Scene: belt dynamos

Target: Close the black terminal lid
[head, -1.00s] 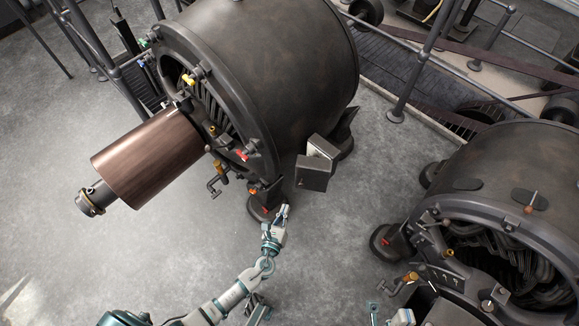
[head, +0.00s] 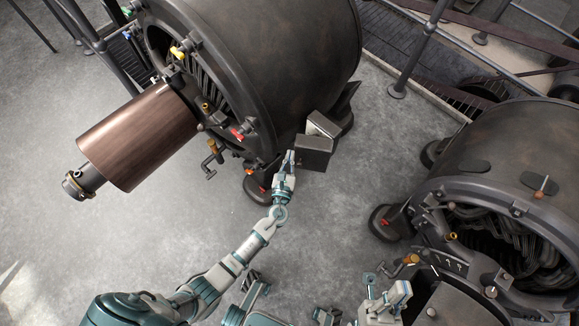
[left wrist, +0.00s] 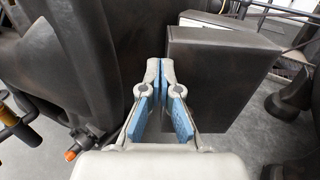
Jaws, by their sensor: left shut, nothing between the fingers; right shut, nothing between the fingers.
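The black terminal lid (head: 313,153) is a dark flat-faced cover on the side of the large dynamo. It stands open, swung out in front of the pale terminal box (head: 321,125). In the left wrist view the lid (left wrist: 222,82) fills the area right of the fingers. My left gripper (head: 290,158) is shut and empty, its tips close beside the lid's left edge; I cannot tell whether they touch. Its blue-padded fingers meet in the left wrist view (left wrist: 160,66). My right gripper (head: 403,290) is shut and empty at the lower right, far from the lid.
The large dynamo (head: 260,60) rises left of the lid, with a copper-brown cylinder (head: 140,135) sticking out. A second dynamo (head: 510,170) stands at the right, close to my right gripper. Railings (head: 425,50) run behind. The concrete floor (head: 345,215) between the machines is clear.

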